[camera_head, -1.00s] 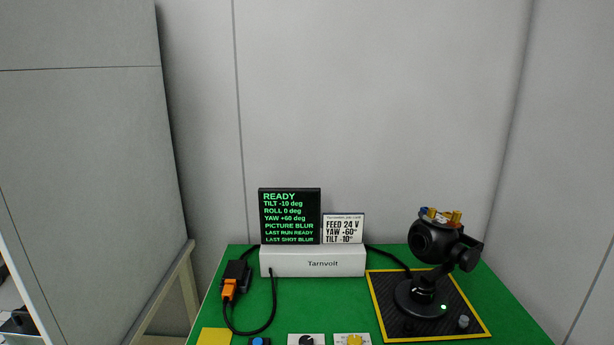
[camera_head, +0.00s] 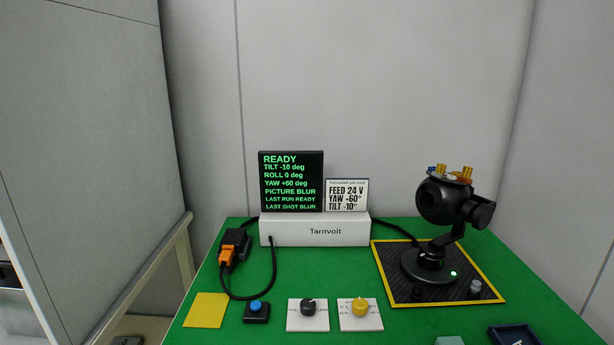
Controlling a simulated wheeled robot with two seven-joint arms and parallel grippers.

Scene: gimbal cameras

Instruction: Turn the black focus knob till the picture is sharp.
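The black focus knob (camera_head: 308,307) sits on a white plate (camera_head: 293,322) near the front of the green table. The gimbal camera (camera_head: 436,200) stands on its round black base at the right, its lens facing left and forward. A green light glows on the base. The black screen (camera_head: 291,181) reads READY, TILT -10 deg, ROLL 0 deg, YAW +60 deg, PICTURE BLUR, LAST RUN READY, LAST SHOT BLUR. Neither of my grippers is in view.
A yellow knob (camera_head: 360,307) is right of the black one. A blue button (camera_head: 256,307) on a black box and a yellow sheet (camera_head: 205,310) are left. A card (camera_head: 346,195) reads FEED 24 V. A white Tarnvolt box (camera_head: 314,230) stands behind; a dark tray (camera_head: 515,336) is front right.

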